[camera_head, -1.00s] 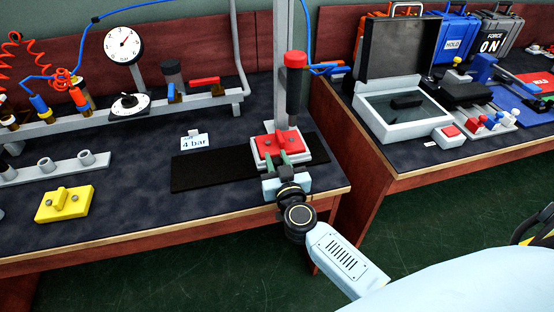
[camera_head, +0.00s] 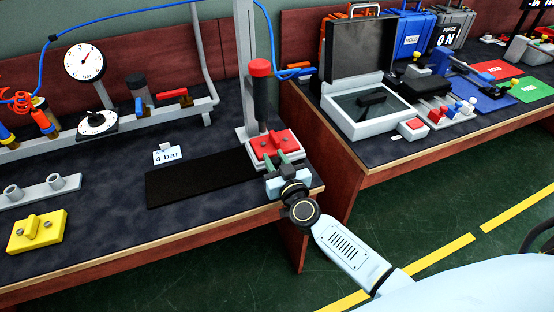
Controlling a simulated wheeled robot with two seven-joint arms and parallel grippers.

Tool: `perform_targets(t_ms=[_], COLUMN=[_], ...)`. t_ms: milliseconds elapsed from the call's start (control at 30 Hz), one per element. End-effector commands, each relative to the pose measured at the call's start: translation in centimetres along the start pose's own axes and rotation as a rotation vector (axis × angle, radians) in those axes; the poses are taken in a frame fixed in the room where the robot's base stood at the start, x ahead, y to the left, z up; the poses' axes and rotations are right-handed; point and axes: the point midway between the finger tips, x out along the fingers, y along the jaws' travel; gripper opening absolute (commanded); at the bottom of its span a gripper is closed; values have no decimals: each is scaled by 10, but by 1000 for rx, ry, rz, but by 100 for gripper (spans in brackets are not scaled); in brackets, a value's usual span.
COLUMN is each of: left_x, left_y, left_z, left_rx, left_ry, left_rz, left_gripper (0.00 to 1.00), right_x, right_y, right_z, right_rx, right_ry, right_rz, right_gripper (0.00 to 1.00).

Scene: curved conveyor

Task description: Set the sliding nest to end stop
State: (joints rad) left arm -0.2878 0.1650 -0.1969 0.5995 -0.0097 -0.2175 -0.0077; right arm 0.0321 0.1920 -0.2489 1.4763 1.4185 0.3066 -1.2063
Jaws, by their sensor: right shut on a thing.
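The sliding nest, a red block on a pale plate (camera_head: 284,137), sits at the right end of the left bench, in front of the press column (camera_head: 245,70). The press tool (camera_head: 260,95), dark with a red cap, stands up behind and left of it. My right gripper (camera_head: 278,162) reaches in from the lower right, its green fingers shut at the near side of the nest. The exact contact is small and partly hidden. I cannot make out an end stop. My left gripper is not in view.
A black mat (camera_head: 190,180) lies left of the nest, with a "4 bar" card (camera_head: 167,154) behind it. A yellow block (camera_head: 38,231) is at the front left. The bench's front edge is close to my gripper. A second bench with an open case (camera_head: 360,60) stands right.

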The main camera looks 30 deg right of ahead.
Motion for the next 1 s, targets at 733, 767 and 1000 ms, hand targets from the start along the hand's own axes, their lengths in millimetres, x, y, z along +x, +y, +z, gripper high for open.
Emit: perform_targets(t_ms=[733,767,1000], left_x=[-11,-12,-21], left_y=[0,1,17], left_z=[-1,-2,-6], left_rx=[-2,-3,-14], left_ry=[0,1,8], left_rz=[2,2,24], left_gripper=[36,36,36], right_x=[-34,-41,-95], right_y=[3,3,3], right_z=[-1,-1,0], right_rx=[-1,-2,-3], right_ry=[-3,-3,-2], right_rz=[8,8,8], right_gripper=[49,49,49])
